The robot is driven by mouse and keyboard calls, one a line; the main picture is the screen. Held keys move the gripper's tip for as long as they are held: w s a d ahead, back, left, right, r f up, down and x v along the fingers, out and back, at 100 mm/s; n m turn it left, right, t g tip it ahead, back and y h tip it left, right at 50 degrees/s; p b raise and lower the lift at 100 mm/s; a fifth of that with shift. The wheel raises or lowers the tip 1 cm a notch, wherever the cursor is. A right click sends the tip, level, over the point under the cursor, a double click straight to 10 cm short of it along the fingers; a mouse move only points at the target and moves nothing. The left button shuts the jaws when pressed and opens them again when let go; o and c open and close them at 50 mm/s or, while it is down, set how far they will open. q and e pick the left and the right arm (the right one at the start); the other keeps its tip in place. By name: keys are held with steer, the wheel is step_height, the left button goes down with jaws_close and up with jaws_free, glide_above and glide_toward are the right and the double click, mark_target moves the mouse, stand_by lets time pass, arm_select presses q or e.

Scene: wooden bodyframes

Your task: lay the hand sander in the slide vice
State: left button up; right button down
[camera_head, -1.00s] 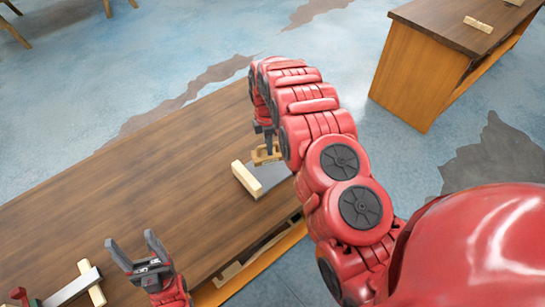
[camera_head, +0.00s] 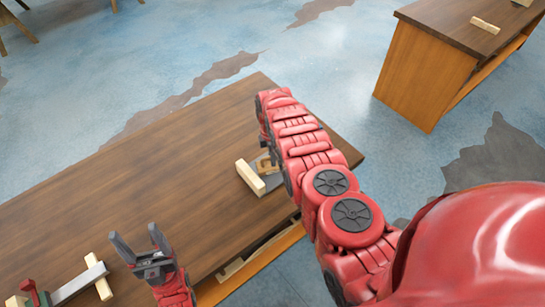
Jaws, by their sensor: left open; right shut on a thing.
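The hand sander (camera_head: 264,164) appears to be the tan wooden handle with a grey plate near the table's right end, partly hidden by my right arm. My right gripper (camera_head: 266,149) is shut on it, with its fingers mostly hidden behind the arm. What looks like the slide vice (camera_head: 72,287), a metal bar with pale wooden jaws and a red and green part, lies at the lower left and is cut off by the picture's edge. My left gripper (camera_head: 139,243) is open and empty, just right of the vice, fingers pointing up the picture.
A pale wooden block (camera_head: 249,178) lies right beside the sander; I cannot tell whether they touch. The middle of the brown table (camera_head: 150,185) is clear. Another wooden workbench (camera_head: 430,70) with pale blocks stands at the upper right.

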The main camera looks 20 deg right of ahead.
steer(key=shift+f, duration=0.2)
steer(key=c, duration=0.8)
jaws_free()
steer(key=shift+r, duration=0.1)
